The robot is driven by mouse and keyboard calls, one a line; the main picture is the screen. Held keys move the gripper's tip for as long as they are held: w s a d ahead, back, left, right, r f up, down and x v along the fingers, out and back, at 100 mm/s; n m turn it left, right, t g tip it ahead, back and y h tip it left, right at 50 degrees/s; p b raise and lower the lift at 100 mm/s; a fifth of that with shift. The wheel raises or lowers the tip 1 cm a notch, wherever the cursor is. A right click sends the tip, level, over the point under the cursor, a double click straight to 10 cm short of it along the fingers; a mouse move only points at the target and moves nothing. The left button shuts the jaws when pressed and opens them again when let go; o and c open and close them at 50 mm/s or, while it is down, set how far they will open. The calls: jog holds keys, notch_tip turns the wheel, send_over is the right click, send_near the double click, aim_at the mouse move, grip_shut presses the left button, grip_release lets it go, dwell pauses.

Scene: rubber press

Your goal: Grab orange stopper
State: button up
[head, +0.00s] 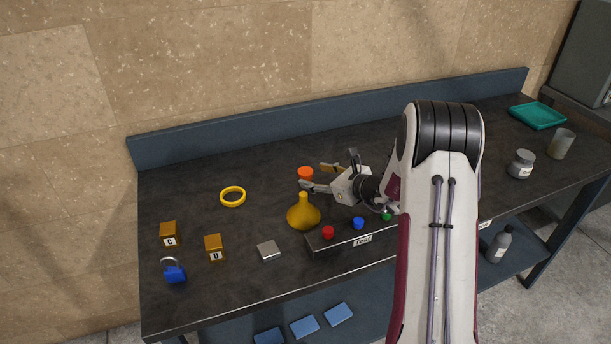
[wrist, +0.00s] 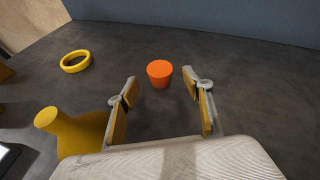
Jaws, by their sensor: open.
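The orange stopper (head: 305,173) stands on the dark bench behind the yellow flask, close to my gripper. It also shows in the wrist view (wrist: 159,74), upright, a little beyond the fingertips and roughly between their lines. My gripper (head: 318,176) is open and empty, pointing left and reaching over the bench from the right. In the wrist view its two yellow-padded fingers (wrist: 166,88) are spread wide, with bare bench between them. I see no contact between the fingers and the stopper.
A yellow flask (head: 303,214) stands close in front of the gripper, left of the fingers in the wrist view (wrist: 75,132). A yellow ring (head: 233,197) lies left. A box with coloured buttons (head: 345,237) is in front. The back ledge (head: 230,140) rises behind.

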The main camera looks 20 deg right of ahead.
aim_at(308, 172)
jog(key=shift+w+a, duration=0.1)
jog(key=shift+w, duration=0.1)
jog(key=shift+x, duration=2.5)
jog(key=shift+r, duration=0.15)
jog(key=c, duration=1.2)
